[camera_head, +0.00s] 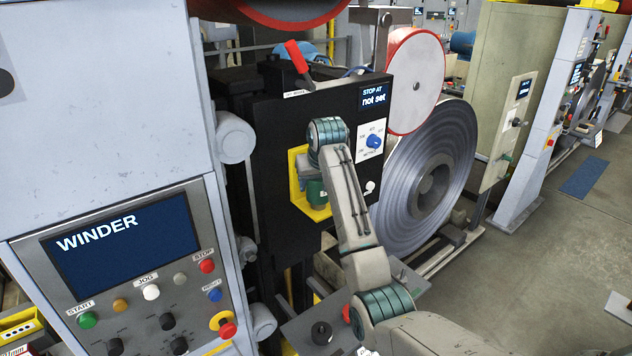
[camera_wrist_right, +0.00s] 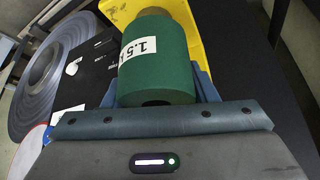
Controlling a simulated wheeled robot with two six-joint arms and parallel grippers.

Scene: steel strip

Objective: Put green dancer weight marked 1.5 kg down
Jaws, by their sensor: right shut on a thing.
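The green dancer weight (camera_wrist_right: 157,75) is a green cylinder with a white label; "1.5" and part of a letter are readable in the right wrist view. My right gripper (camera_wrist_right: 160,92) is shut on it, with blue fingers on both sides. In the head view the weight (camera_head: 315,191) shows partly below my right wrist, in front of the yellow holder (camera_head: 296,184) on the black panel. The yellow holder also shows behind the weight in the right wrist view (camera_wrist_right: 203,35). I cannot tell whether the weight touches the holder. My left gripper is out of view.
The black panel (camera_head: 275,125) carries a "STOP AT not set" display (camera_head: 374,96) and a blue knob (camera_head: 373,142). A red-handled lever (camera_head: 297,56) stands on top. The large steel coil (camera_head: 440,160) is to the right. The WINDER console (camera_head: 125,245) is at left.

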